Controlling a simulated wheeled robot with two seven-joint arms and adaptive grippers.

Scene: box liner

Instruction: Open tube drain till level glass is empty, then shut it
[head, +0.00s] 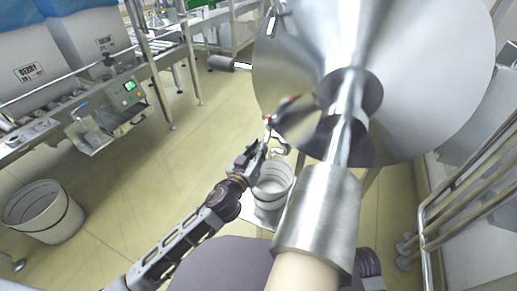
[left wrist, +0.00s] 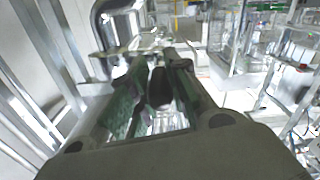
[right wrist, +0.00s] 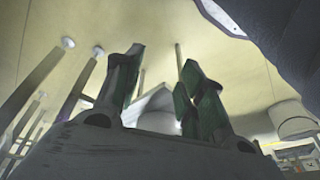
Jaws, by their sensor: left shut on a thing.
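My left gripper (head: 266,142) is beside a small curved metal pipe (head: 281,147) under the big steel vessel (head: 430,70). In the left wrist view my left gripper (left wrist: 163,85) is closed on a dark handle-like piece (left wrist: 160,90); I take it to be the drain handle. A bent steel pipe (left wrist: 103,22) shows beyond the fingers. A white bucket (head: 273,183) stands below the left gripper. My right gripper (right wrist: 160,72) shows in the right wrist view with its fingers apart and nothing between them. I cannot make out the level glass or its liquid.
A steel cylinder (head: 318,212) fills the near middle. Another white bucket (head: 42,212) stands at the far left. A machine with a small control box (head: 127,88) is at upper left. Metal rails (head: 455,195) stand at right. The floor (head: 150,170) between is open.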

